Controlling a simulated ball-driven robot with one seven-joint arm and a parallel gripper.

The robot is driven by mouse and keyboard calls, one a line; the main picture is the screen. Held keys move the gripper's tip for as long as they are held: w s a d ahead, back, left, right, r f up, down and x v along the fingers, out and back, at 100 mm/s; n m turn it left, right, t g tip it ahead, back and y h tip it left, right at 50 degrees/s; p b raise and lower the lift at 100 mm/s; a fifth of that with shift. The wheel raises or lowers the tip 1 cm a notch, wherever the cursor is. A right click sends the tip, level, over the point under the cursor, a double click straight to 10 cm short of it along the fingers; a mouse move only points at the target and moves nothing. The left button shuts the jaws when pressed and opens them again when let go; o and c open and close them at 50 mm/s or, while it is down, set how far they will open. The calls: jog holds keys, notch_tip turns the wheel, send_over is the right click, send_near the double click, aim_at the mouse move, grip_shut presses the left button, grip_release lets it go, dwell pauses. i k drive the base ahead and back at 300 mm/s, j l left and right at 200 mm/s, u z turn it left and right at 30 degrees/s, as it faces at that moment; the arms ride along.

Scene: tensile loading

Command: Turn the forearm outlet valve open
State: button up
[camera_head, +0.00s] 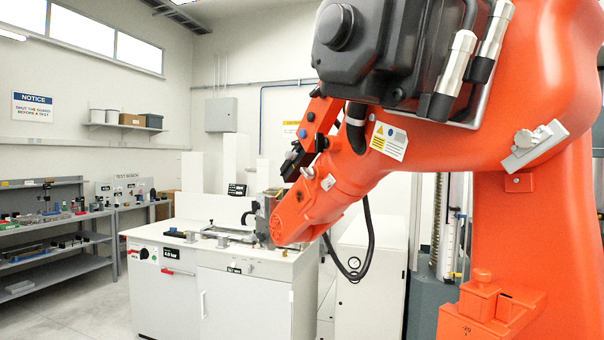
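A large orange industrial arm (430,150) fills the right half of the view, its forearm sloping down to the left. Two fittings on it could be the outlet valve, and I cannot tell which. One is an orange block (318,122) with blue and dark round parts and a small pale lever-like piece beside it, on the forearm's upper left. The other is a pale grey, handle-like fitting (535,146) at the right. Whether either is open or closed does not show. My gripper is not in view.
A white cabinet bench (245,285) stands behind the forearm's lower end. A black cable (371,235) loops below the forearm. An orange pedestal (490,310) is at lower right. Grey shelving (60,255) stands at left, with open floor in front.

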aim_at(310, 172)
jog(key=i+j+z, duration=0.3)
jog(key=i+j, duration=0.2)
jog(key=i+j+z, duration=0.3)
jog(key=i+j, duration=0.15)
jog(key=j, duration=0.15)
jog(key=i+j, duration=0.15)
jog(key=i+j+z, duration=0.1)
jog(key=j, duration=0.3)
jog(key=i+j+z, duration=0.1)
jog(key=i+j, duration=0.1)
jog(key=i, duration=1.05)
jog(key=j, duration=0.05)
